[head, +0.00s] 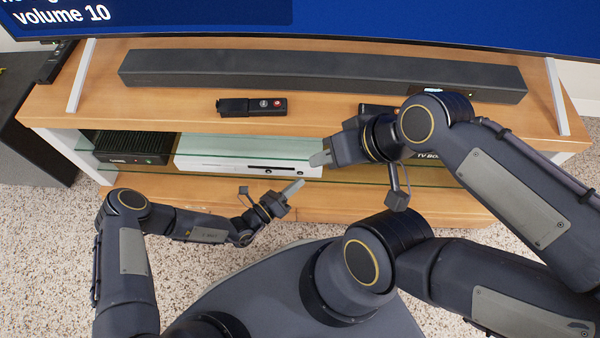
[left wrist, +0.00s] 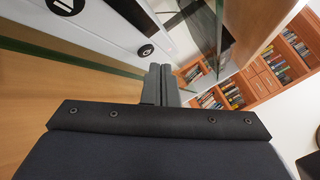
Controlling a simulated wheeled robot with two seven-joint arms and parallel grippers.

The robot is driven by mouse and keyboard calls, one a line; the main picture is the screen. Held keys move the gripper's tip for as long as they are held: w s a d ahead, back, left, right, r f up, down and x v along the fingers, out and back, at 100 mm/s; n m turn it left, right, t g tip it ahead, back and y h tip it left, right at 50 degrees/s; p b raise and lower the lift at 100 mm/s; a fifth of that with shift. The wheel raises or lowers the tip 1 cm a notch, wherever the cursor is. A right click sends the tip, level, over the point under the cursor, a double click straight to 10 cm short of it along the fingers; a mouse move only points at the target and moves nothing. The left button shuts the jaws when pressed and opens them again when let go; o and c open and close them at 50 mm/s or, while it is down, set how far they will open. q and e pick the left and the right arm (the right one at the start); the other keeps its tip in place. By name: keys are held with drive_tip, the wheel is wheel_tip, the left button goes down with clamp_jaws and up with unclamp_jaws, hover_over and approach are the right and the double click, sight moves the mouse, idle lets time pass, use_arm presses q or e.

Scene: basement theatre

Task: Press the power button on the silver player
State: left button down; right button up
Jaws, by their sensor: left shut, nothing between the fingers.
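The silver player (head: 220,163) lies on the shelf under the wooden top of the TV stand, its front facing me. The round button's symbol is too small to read surely. My left gripper (head: 299,185) is shut and empty, just in front of the player's right part. Its fingertips (left wrist: 160,70) appear close to the round button; contact cannot be told. My right gripper (head: 318,158) is in front of the stand; its jaw state is unclear.
A soundbar (head: 300,72) and a black remote (head: 250,106) lie on the wooden top (head: 180,108). A black box (head: 130,147) stands left of the player. A TV box (head: 428,156) is partly hidden behind my right arm. Glass shelf edges (head: 150,170) lie close by.

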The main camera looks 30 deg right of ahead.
use_arm(q)
drive_tip(key=shift+w, duration=0.1)
idle(0.4)
drive_tip(key=shift+w+d+b, duration=0.25)
drive_tip(key=shift+b, duration=0.05)
drive_tip(key=shift+w+d, duration=0.1)
drive_tip(key=shift+w, duration=0.1)
idle(0.4)
drive_tip(key=shift+s+a, duration=0.35)
drive_tip(key=shift+s, duration=0.2)
drive_tip(key=s+a+p, duration=0.2)
drive_tip(key=s+a, duration=0.1)
drive_tip(key=s, duration=0.2)
drive_tip(key=shift+s+p, duration=0.15)
drive_tip(key=shift+p, duration=0.2)
drive_tip(key=shift+a, duration=0.1)
